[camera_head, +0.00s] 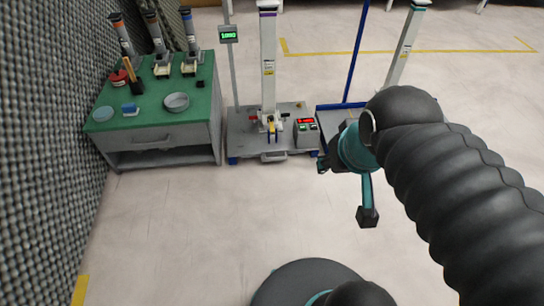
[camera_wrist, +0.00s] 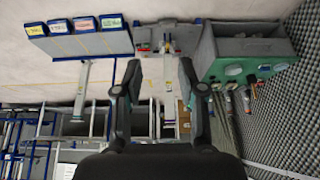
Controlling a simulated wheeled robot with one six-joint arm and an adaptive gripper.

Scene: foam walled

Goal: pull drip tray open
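A low grey stand (camera_head: 240,140) with a tall white column (camera_head: 268,60) is on the floor at the back middle. A pale handle (camera_head: 273,156) is on its front edge; this looks like the drip tray's front, though I cannot tell for sure, and it appears closed. The stand also shows upside down in the wrist view (camera_wrist: 178,38). My gripper (camera_head: 345,190) is in front and to the right of the stand, apart from it. Its two fingers are spread with nothing between them, as the wrist view (camera_wrist: 160,72) shows. My arm hides part of the right side.
A green-topped grey bench (camera_head: 150,110) with a bowl (camera_head: 176,102) and several small items stands left of the stand. A small box with a red display (camera_head: 306,130) is on the stand's right. A blue-edged table (camera_head: 335,116) is further right. The floor in front is clear.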

